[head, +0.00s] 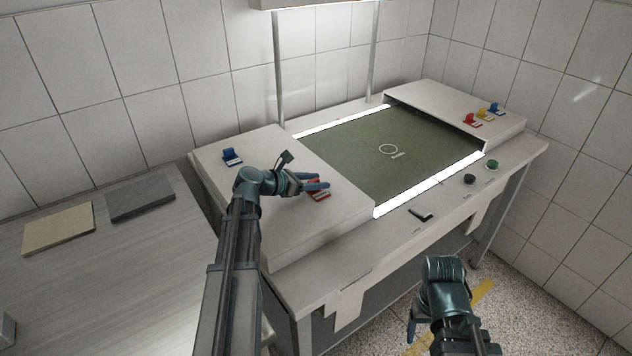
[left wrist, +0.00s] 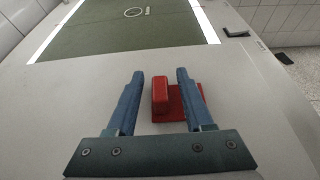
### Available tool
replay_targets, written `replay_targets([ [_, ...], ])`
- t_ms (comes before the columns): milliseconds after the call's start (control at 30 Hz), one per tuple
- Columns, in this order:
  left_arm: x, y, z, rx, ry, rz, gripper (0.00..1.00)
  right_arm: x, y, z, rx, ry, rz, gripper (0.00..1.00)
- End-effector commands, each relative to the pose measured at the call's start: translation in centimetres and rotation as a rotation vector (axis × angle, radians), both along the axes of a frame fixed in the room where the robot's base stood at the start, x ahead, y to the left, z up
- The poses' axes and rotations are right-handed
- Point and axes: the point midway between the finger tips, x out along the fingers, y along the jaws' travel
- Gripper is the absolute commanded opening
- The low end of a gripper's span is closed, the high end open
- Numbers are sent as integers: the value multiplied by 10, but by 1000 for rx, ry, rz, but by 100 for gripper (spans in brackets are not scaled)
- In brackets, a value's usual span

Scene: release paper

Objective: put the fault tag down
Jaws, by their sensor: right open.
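A red tag (head: 319,195) with a white label lies on the left raised white panel of the bench; I take it as the fault tag. My left gripper (head: 322,185) is low over it. In the left wrist view the tag's raised red block (left wrist: 160,96) stands between the two blue fingers (left wrist: 157,90), with a gap on each side. The flat red base reaches under the right finger. The left gripper is open. My right gripper (head: 413,325) is open and empty, low in front of the bench, partly hidden by its own wrist.
A blue tag (head: 232,156) sits further back on the left panel. Red (head: 470,120), yellow (head: 482,115) and blue (head: 494,108) tags sit on the right panel. The green board (head: 370,160) lies between lit strips.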

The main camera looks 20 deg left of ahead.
Motion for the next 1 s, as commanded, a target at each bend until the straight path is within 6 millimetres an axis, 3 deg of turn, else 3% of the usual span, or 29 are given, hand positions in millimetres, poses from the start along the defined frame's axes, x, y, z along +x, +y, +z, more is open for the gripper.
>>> replay_targets([
  [333,-1,0,6,0,0,0,52,0,0,6,0,0,0,72],
  [800,-73,42,41,0,0,3,52,0,0,41,0,0,0,72],
  [1000,-91,53,48,0,0,1,52,0,0,48,0,0,0,72],
])
